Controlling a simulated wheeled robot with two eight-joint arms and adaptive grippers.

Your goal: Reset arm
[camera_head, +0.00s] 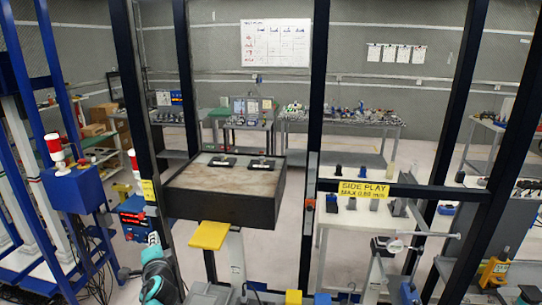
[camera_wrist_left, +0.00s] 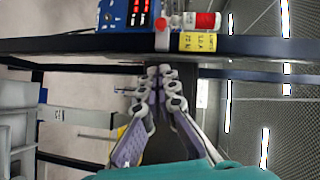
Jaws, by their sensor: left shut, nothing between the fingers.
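My left gripper (camera_head: 153,240) is low on the left of the head view, at the end of my dark and teal arm. It is just below and beside a blue box with a red digital display (camera_head: 133,219). In the left wrist view, the fingers of my left gripper (camera_wrist_left: 165,72) come together at their tips with nothing between them. The fingertips point toward a dark frame beam (camera_wrist_left: 90,46), and the display box (camera_wrist_left: 130,15) is beyond it. My right gripper is not visible in either view.
Dark upright posts (camera_head: 315,120) and a crossbar with a yellow sign (camera_head: 363,190) stand in front. A dark-sided box with a brown top (camera_head: 224,183) is at centre left, above a yellow plate (camera_head: 209,235). A white table (camera_head: 350,215) is at the right.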

